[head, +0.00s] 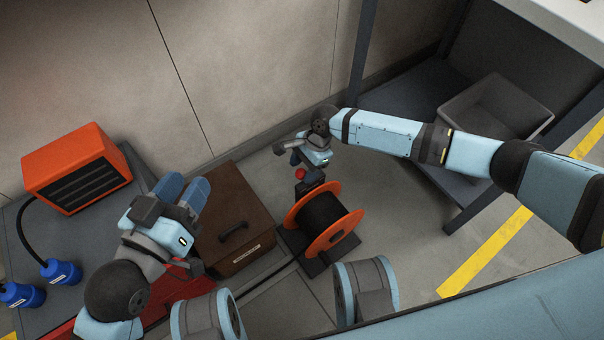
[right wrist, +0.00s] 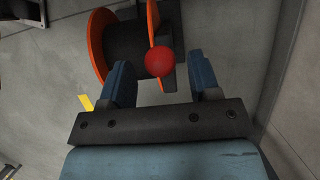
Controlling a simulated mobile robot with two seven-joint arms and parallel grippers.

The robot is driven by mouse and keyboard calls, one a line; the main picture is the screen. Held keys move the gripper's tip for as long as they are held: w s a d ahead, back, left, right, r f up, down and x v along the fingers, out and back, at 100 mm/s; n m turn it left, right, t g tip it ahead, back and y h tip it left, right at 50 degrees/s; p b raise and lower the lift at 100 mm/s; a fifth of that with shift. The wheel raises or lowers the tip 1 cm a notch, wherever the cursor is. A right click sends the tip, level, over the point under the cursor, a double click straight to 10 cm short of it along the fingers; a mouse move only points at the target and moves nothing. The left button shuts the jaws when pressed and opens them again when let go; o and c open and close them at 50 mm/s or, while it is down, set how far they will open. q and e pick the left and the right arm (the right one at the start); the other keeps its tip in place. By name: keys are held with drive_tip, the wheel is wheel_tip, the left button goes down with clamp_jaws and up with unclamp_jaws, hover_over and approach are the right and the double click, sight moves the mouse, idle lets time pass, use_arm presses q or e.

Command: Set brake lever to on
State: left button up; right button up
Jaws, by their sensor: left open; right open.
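The brake lever shows as a red ball knob (head: 300,174) beside a dark cable reel with orange flanges (head: 345,222). The lever's stem and any on/off marking cannot be made out. My right gripper (head: 298,158) is open, just above the knob in the head view. In the right wrist view the red knob (right wrist: 160,62) appears between the open blue fingers (right wrist: 163,78), with the reel (right wrist: 125,40) behind it. I cannot tell if a finger touches it. My left gripper (head: 182,192) is open and empty, left of the brown box.
A brown box (head: 255,215) with a dark handle stands left of the reel. An orange heater-like unit (head: 75,168) and blue plugs (head: 62,271) are at the left. A grey bin (head: 480,110) sits on the shelf at right. The wall (head: 230,90) is close behind the reel.

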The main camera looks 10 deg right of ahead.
drive_tip(key=shift+s+a+f, duration=0.1)
drive_tip(key=shift+a+f, duration=0.2)
drive_tip(key=shift+f, duration=0.3)
